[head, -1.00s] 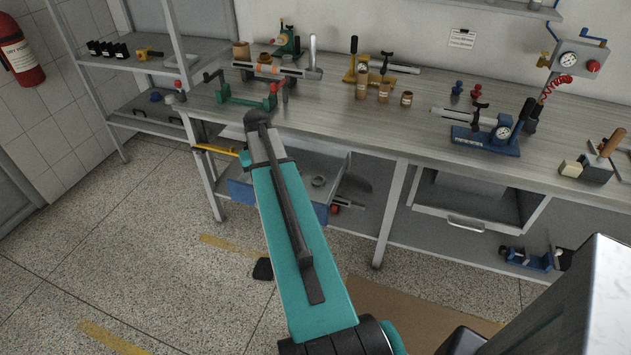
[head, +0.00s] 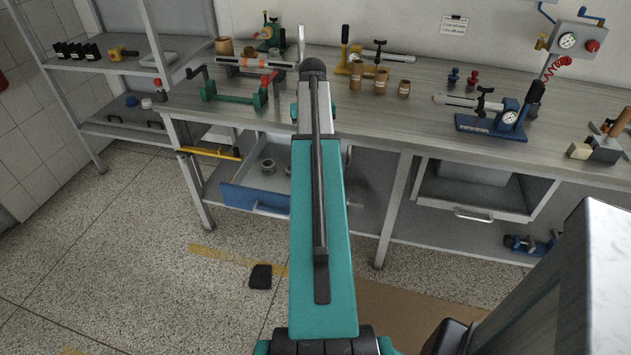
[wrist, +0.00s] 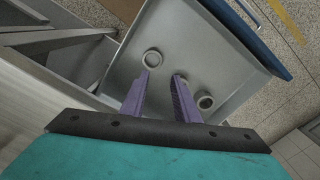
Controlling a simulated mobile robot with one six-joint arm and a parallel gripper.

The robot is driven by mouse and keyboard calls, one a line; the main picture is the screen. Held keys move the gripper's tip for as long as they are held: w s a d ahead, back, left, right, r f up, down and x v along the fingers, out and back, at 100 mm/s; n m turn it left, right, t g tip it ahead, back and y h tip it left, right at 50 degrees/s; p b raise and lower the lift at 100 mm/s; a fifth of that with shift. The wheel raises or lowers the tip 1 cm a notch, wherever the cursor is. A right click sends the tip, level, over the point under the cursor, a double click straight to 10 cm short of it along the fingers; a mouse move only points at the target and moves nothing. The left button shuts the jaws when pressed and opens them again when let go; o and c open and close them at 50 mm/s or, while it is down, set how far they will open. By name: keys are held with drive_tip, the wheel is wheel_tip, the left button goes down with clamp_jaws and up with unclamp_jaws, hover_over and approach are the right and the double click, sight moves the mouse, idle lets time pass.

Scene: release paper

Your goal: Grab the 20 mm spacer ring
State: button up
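An open drawer with a blue front (head: 255,200) hangs under the bench. Metal rings lie in it: one (head: 267,166) shows left of my arm in the head view. In the wrist view, one ring (wrist: 152,58) lies by the left fingertip, another (wrist: 205,101) lies right of the right finger, and a third (wrist: 182,78) is partly hidden behind that finger. I cannot tell which is the 20 mm spacer ring; no size marks are readable. My gripper (wrist: 161,76) is open and empty, with its purple fingers above the drawer. My arm hides it in the head view.
The bench top (head: 420,110) above the drawer carries several tools and brown cylinders (head: 381,80). A yellow handle (head: 210,152) sticks out left of the drawer. A second drawer (head: 470,200) is at the right. A black object (head: 261,276) lies on the floor.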

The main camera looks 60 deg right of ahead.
drive_tip(key=shift+f, duration=0.1)
idle(0.3)
wheel_tip(320, 180, down, 8)
drive_tip(key=shift+f+p, duration=0.1)
drive_tip(key=shift+p, duration=0.3)
drive_tip(key=shift+f, duration=0.1)
drive_tip(key=shift+f, duration=0.1)
idle(0.4)
drive_tip(key=shift+w+d+f+p, duration=0.1)
drive_tip(key=shift+f+p, duration=0.2)
drive_tip(key=shift+f, duration=0.95)
drive_tip(key=shift+w+d+f+p, duration=0.1)
drive_tip(key=shift+f+p, duration=0.15)
drive_tip(key=shift+f, duration=1)
clamp_jaws()
